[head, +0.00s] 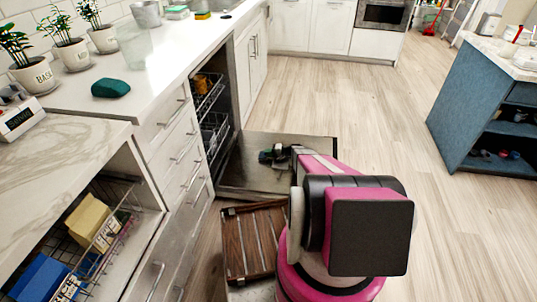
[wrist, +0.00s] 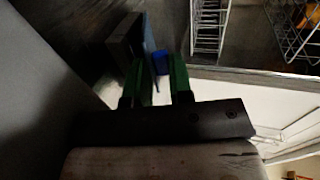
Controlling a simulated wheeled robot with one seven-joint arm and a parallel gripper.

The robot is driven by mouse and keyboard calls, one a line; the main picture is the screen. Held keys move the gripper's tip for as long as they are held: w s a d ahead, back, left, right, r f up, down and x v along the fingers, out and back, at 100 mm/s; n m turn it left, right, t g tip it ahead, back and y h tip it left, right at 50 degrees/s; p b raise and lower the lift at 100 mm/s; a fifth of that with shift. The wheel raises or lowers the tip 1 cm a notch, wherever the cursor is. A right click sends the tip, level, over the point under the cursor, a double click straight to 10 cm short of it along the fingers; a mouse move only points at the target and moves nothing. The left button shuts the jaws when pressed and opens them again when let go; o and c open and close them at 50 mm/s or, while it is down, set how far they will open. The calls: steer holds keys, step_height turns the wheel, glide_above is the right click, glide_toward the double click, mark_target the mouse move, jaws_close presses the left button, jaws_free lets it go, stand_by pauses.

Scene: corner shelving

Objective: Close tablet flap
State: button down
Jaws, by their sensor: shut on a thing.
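The open dishwasher door (head: 308,148) lies folded down in front of the dishwasher. My gripper (head: 273,154) is low over its inner face, small and partly hidden by my arm in the head view. In the wrist view, the green fingers of my gripper (wrist: 157,75) stand a little apart, with a small blue piece (wrist: 160,62) between their tips. A dark slab (wrist: 123,40) with a bluish edge stands upright by the left finger. It may be the tablet flap, but the picture is too dark to be sure. The tablet compartment is not clearly visible.
White dishwasher racks (head: 212,128) stand inside the cavity; one rack (wrist: 208,28) also shows in the wrist view. A slatted brown wooden piece (head: 252,240) lies below the door. Drawers (head: 176,150) line the left. The wooden floor (head: 385,125) to the right is clear.

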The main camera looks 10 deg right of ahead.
steer(key=shift+a, duration=0.1)
steer(key=c, duration=1.1)
jaws_free()
